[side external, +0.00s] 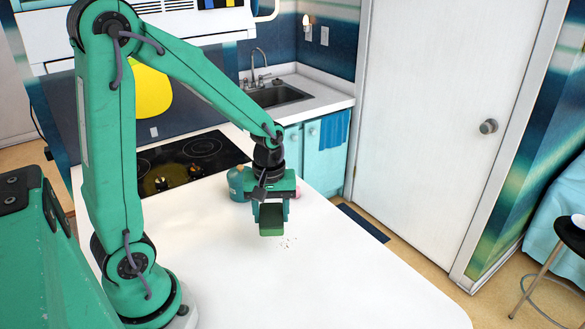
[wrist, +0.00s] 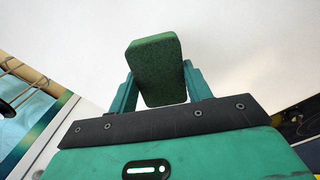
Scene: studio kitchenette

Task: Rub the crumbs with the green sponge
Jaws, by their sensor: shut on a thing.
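The green sponge (side external: 271,221) is held between the fingers of my gripper (side external: 271,208), over the white counter. In the wrist view the sponge (wrist: 156,68) stands between the two teal fingers of my gripper (wrist: 160,88), which are shut on it. The crumbs (side external: 288,242) are small dark specks on the white counter, just right of and slightly below the sponge in the side view. I cannot tell whether the sponge touches the counter. No crumbs show in the wrist view.
The white counter (side external: 350,285) is clear in front and to the right. A teal rounded object (side external: 237,183) stands just behind my gripper, with a pink thing (side external: 298,188) partly hidden there. A black cooktop (side external: 190,160) and a sink (side external: 278,95) lie farther back.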

